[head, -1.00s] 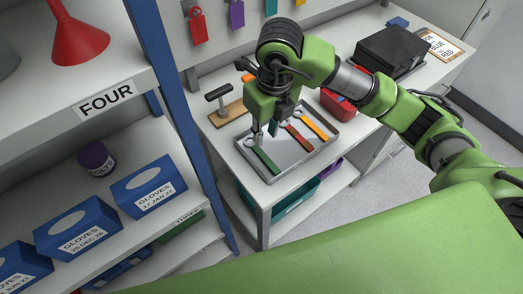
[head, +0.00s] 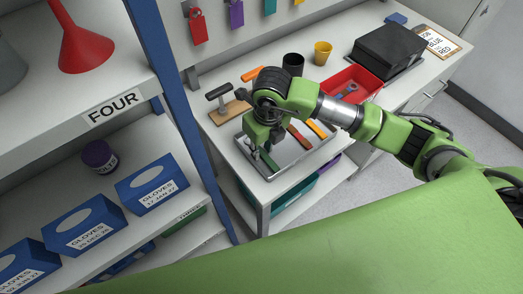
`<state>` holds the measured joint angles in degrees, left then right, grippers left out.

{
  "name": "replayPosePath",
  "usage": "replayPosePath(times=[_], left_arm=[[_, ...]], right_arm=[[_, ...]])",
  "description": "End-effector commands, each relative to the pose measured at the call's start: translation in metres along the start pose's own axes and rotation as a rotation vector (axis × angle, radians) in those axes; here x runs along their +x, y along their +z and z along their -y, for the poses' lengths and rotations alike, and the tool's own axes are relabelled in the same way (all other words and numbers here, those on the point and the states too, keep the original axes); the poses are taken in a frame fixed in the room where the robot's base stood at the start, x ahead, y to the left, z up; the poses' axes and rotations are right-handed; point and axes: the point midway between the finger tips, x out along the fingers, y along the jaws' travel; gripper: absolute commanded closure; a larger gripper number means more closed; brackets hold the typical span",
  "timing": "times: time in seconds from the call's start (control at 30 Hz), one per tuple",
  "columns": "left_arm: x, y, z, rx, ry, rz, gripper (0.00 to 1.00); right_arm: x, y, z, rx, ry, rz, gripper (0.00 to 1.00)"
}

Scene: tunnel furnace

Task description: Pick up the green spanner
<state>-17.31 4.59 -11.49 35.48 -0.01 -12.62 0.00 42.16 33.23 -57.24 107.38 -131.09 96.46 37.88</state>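The green spanner (head: 269,161) lies at the left end of a grey metal tray (head: 290,157) on the bench. Its upper part is hidden behind my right gripper (head: 256,151). The gripper points down, low over the tray's left side, with its fingertips at or just beside the green spanner. The fingers are small and partly hidden, so whether they are open, shut or touching it is unclear. A red spanner (head: 299,137) and an orange one (head: 318,128) lie to the right in the same tray, partly behind my arm. My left gripper is out of view.
A T-handled tool on a wooden block (head: 232,111) stands behind the tray. A black cup (head: 293,64), yellow cup (head: 322,53), red bin (head: 367,80) and black case (head: 390,47) stand farther back. A blue shelf post (head: 180,115) rises at left.

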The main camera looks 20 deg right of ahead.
Motion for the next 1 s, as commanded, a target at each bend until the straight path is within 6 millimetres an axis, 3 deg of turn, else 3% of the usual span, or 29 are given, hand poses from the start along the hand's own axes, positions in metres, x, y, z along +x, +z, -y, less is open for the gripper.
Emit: replayPosePath(times=[0.37, 0.47, 0.5, 1.0], left_arm=[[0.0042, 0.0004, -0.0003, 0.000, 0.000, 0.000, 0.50], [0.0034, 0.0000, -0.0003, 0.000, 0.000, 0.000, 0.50], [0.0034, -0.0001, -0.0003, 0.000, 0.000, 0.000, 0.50], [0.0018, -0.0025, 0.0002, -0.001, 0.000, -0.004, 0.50]], right_arm=[[0.0024, -0.0003, 0.0002, 0.000, 0.000, 0.000, 0.78], [0.0016, -0.0003, 0.0002, 0.001, 0.000, 0.000, 0.99], [0.0017, -0.0003, 0.0002, 0.001, 0.000, 0.000, 1.00], [-0.0029, 0.0014, 0.0002, 0.000, 0.000, 0.003, 1.00]])
